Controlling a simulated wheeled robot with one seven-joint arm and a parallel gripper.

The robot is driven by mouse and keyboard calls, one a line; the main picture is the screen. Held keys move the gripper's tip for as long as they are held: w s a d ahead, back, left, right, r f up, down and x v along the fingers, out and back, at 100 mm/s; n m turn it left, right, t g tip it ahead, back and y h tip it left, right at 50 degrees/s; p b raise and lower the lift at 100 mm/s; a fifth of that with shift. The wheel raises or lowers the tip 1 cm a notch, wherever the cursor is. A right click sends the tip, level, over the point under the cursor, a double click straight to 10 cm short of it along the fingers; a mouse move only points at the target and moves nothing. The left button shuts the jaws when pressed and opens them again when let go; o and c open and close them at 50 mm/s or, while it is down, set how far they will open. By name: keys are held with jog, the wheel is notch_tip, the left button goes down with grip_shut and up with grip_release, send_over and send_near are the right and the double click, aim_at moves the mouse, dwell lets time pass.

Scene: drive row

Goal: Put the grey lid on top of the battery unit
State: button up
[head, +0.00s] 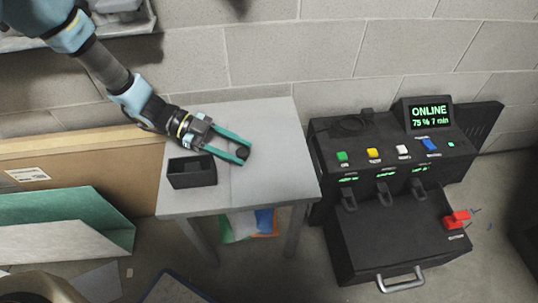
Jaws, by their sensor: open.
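The battery unit appears to be the black machine (350,240) standing on the floor at the right. A small dark round knob (243,153) shows over the small grey table. Faint edges around it suggest a flat grey lid, but its outline blends with the tabletop and I cannot tell it for sure. My gripper (240,154) reaches in from the upper left over the table. Its two teal fingers are open, one on each side of the knob. I cannot tell whether they touch it.
A small open dark box (192,172) stands on the grey table (270,190), left of my fingers. The machine has a lit screen (430,116), coloured buttons, a red switch (456,219) and a front handle (400,281). A block wall is behind.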

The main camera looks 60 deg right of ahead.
jog(key=shift+c, duration=0.3)
grip_shut()
jog(key=shift+r, duration=0.1)
dwell(0.4)
